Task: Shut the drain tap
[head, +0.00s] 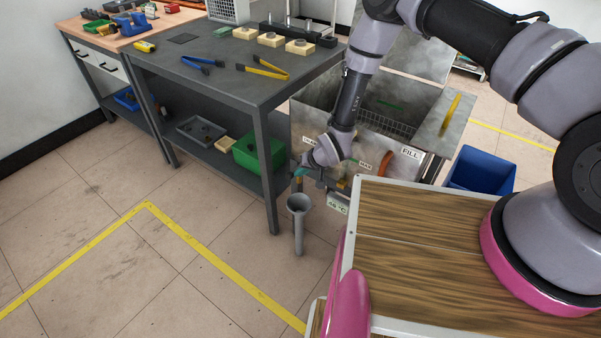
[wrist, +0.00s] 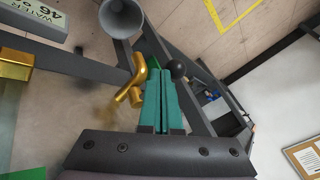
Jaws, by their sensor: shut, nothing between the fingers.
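The drain tap (wrist: 138,82) shows in the wrist view as a curved brass piece left of my fingertips. A black ball knob (wrist: 178,69) is just right of the fingertips; I cannot tell whether it belongs to the tap. My gripper (wrist: 155,70) has teal fingers, shut and empty, close beside the brass piece; contact cannot be told. In the head view my gripper (head: 298,172) is low at the front of the metal tank (head: 317,125), and the tap there is mostly hidden by my arm.
A grey funnel pipe (head: 298,205) stands on the floor below my gripper; its mouth shows in the wrist view (wrist: 121,15). A dark workbench (head: 230,75) is to the left, a blue bin (head: 480,171) to the right. Floor at front left is clear.

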